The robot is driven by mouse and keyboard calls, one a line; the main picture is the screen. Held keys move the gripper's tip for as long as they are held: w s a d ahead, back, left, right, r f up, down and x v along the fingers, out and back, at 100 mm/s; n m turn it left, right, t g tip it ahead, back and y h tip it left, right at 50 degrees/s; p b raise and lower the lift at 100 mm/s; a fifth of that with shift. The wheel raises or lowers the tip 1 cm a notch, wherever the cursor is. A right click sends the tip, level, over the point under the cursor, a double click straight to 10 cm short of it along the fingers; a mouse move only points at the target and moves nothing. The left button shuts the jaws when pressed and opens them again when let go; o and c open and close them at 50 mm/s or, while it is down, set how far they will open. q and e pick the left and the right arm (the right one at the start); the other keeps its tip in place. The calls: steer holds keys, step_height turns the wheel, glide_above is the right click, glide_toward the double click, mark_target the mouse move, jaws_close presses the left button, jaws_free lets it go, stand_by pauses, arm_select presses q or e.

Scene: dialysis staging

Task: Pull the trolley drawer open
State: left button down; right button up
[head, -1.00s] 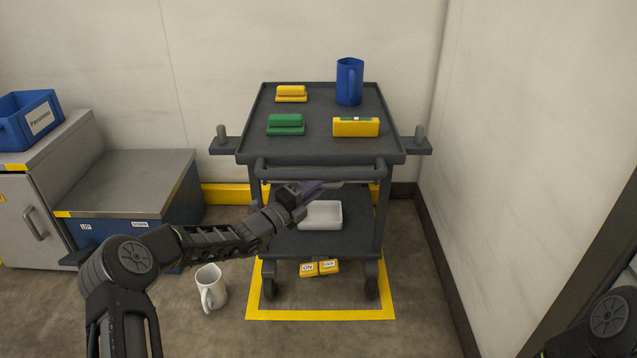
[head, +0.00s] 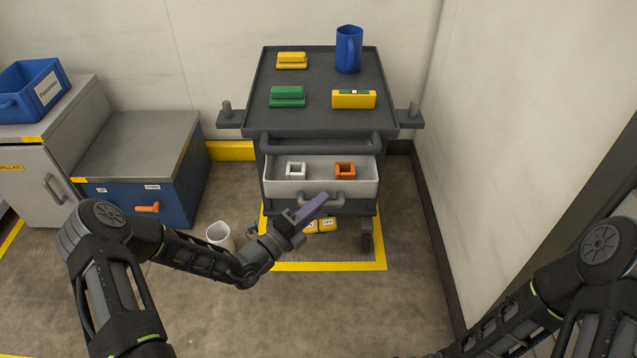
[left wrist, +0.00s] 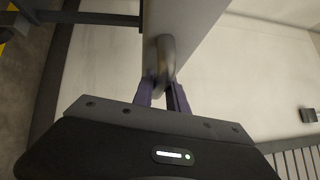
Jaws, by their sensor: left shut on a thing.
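The dark trolley (head: 318,118) stands against the wall. Its light grey drawer (head: 279,188) is out at the front, below the push bar (head: 320,146). Inside lie a white square ring (head: 296,171) and an orange square ring (head: 345,170). The drawer handle (head: 335,199) is partly hidden by my left gripper (head: 320,199), whose purple fingers are shut on it. In the left wrist view, the handle (left wrist: 165,58) runs between the fingers (left wrist: 163,94). My right arm shows at the lower right, but its gripper is out of the picture.
A white mug (head: 221,235) stands on the floor at the left. A blue cabinet (head: 160,200) is further left; a wall borders the right.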

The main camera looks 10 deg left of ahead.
arm_select(q)
steer(key=shift+s+d, duration=0.1)
steer(key=shift+s, duration=0.15)
steer(key=c, duration=1.3)
jaws_free()
steer(key=p+v, duration=0.1)
steer(key=v, duration=0.7)
steer(key=shift+w+p, duration=0.1)
steer(key=shift+p, duration=0.2)
steer(key=shift+f, duration=0.1)
